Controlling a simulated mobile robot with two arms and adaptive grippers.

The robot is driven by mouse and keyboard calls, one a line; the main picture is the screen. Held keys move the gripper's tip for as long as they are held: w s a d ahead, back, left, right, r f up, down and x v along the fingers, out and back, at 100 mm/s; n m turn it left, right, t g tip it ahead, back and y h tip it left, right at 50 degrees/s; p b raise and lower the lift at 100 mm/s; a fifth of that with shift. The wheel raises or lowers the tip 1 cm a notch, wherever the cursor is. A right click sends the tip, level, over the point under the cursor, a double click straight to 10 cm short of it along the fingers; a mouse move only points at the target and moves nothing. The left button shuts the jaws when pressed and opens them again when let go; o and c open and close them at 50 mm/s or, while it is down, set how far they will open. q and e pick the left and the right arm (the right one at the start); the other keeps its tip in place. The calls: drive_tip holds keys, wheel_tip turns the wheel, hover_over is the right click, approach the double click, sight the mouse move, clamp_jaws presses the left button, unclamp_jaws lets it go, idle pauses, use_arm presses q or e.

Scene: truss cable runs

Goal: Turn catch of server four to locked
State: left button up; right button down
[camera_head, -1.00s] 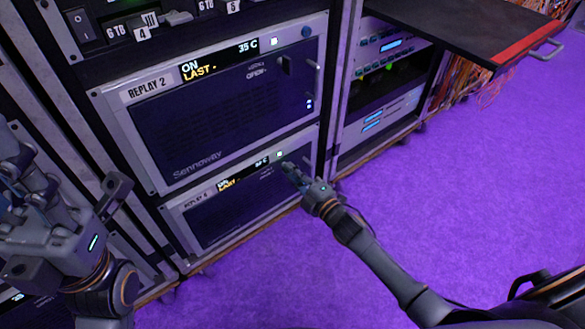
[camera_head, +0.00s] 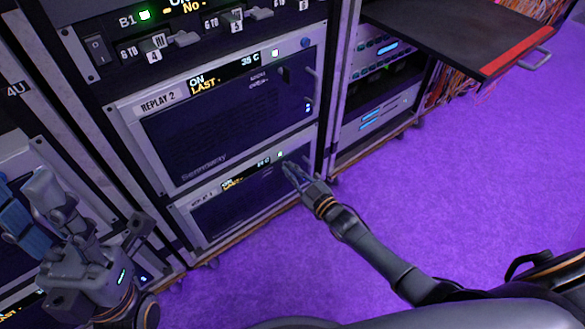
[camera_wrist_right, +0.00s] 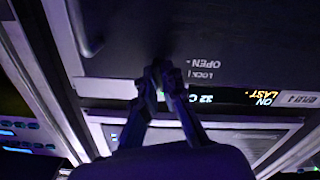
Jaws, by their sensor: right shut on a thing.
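Server four is the lower unit (camera_head: 240,206), labelled REPLAY 4, with a small lit display (camera_head: 232,183) on its face. It also shows upside down in the wrist view (camera_wrist_right: 120,60), with LOCK and OPEN printed on it. My right gripper (camera_head: 286,166) is at the upper right of this unit, by the lock label. In the wrist view its fingertips (camera_wrist_right: 162,72) are close together, shut on the catch beside LOCK and OPEN. The fingers hide the catch, so its angle cannot be told.
REPLAY 2 (camera_head: 230,118) sits directly above, with its own catch and handle. A switch panel (camera_head: 215,28) is above that. A black shelf (camera_head: 460,30) with a red edge sticks out at upper right. Purple floor (camera_head: 460,190) is free at right.

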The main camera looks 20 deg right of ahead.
drive_tip(key=shift+m+p, duration=0.4)
drive_tip(key=shift+m, duration=1.6)
drive_tip(key=c, duration=1.5)
unclamp_jaws()
drive_tip(key=shift+o, duration=0.2)
drive_tip(key=v, duration=1.2)
drive_tip(key=shift+r, duration=0.1)
